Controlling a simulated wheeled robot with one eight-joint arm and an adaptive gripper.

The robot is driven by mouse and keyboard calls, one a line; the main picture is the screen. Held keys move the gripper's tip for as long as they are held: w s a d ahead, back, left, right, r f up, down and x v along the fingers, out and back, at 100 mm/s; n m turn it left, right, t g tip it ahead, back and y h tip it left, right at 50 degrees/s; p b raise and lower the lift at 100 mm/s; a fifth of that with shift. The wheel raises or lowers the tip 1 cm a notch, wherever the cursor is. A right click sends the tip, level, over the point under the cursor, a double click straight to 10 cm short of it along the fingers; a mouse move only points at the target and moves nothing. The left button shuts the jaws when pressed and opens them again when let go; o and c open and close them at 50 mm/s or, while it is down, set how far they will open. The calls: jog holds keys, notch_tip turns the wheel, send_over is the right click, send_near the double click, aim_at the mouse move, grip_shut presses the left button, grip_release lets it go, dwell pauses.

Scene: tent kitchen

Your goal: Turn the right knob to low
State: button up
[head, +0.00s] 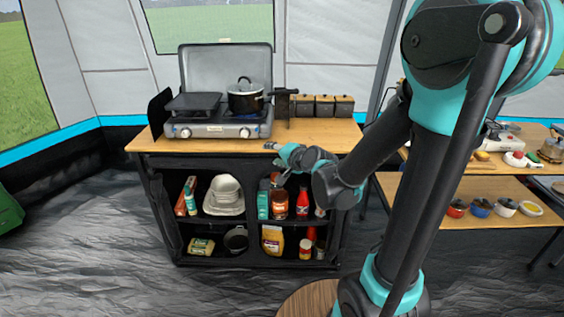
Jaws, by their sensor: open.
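A two-burner camping stove (218,125) with its lid raised stands on the wooden top of a black cabinet. The right knob (245,132) sits on the stove's front panel below a dark lidded pot (246,98). The left knob (185,132) is below a flat dark griddle (193,102). The knobs are too small for me to read their settings. My gripper (272,146) is open and empty, just right of and slightly below the right knob, near the counter's front edge. It appears apart from the knob.
Several dark canisters (325,105) stand on the counter right of the stove. The cabinet shelves below hold bowls (224,192), bottles (279,204) and boxes. A wooden table (440,195) with bowls and cookware is at the right. The counter's right part is clear.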

jog(key=shift+s+d+f+n+g+h, duration=0.25)
jog(key=shift+s+d+f+n+g, duration=0.1)
jog(key=shift+s+d+f, duration=0.3)
jog(key=shift+s+d+f+n+g+h, duration=0.25)
jog(key=shift+s+d+f+n, duration=0.15)
jog(key=shift+d, duration=0.3)
jog(key=shift+w, duration=0.1)
jog(key=s+d+f+n+g+h, duration=0.2)
jog(key=s+d+f, duration=0.3)
jog(key=s+d, duration=0.4)
jog(key=s+d+f+n+g+h, duration=0.3)
jog(key=s+d+f, duration=0.3)
jog(key=s+d, duration=0.3)
jog(key=shift+s+g+h, duration=0.6)
jog(key=shift+s, duration=0.15)
jog(key=shift+n, duration=0.25)
